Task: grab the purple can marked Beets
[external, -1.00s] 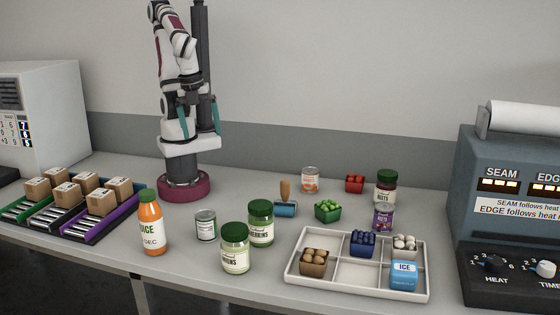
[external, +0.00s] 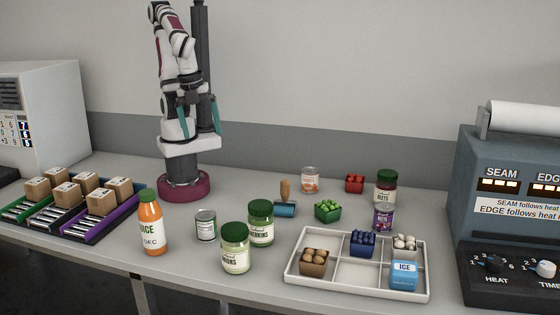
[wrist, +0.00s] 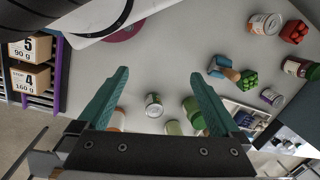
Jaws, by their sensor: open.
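My gripper (external: 200,118) is raised high above my base at the back left, far from the can. Its teal fingers are spread and empty, and they show in the wrist view (wrist: 160,100) too.
The white tray (external: 337,292) holds several small crates and an ICE block. Green jars (external: 235,250) and a juice bottle (external: 151,225) stand front left.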

